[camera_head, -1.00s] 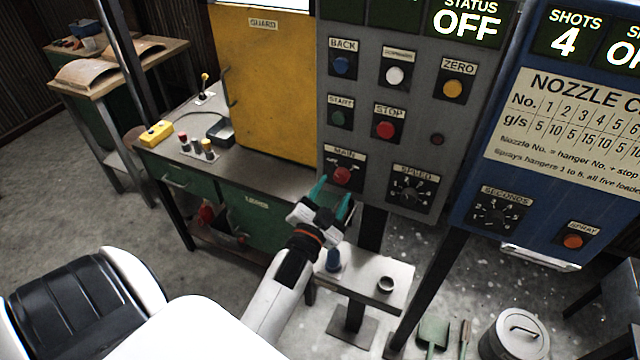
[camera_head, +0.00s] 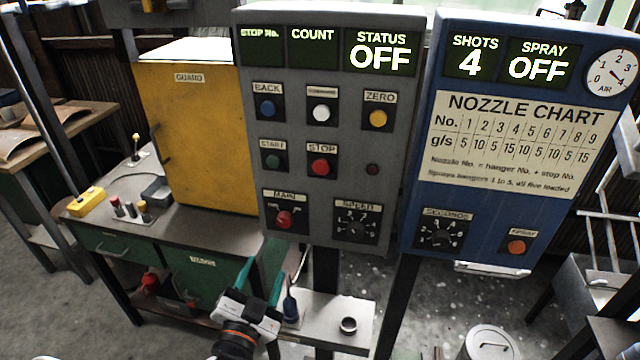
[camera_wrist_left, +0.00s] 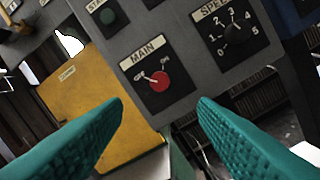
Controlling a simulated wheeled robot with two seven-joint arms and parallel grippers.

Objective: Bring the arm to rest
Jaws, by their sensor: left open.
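My left gripper (camera_head: 261,279) is open and empty, its two teal fingers pointing up just below the lower edge of the grey control panel (camera_head: 385,130). In the left wrist view the fingers (camera_wrist_left: 162,108) stand well apart with nothing between them. The red MAIN knob (camera_head: 284,219) is on the panel above the gripper. It also shows in the left wrist view (camera_wrist_left: 159,81), beyond the fingertips and clear of them. The panel's status display (camera_head: 381,52) reads OFF. My right gripper is not in view.
The yellow guard (camera_head: 195,140) and workbench (camera_head: 130,231) are left. The blue nozzle panel (camera_head: 420,205) is right.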

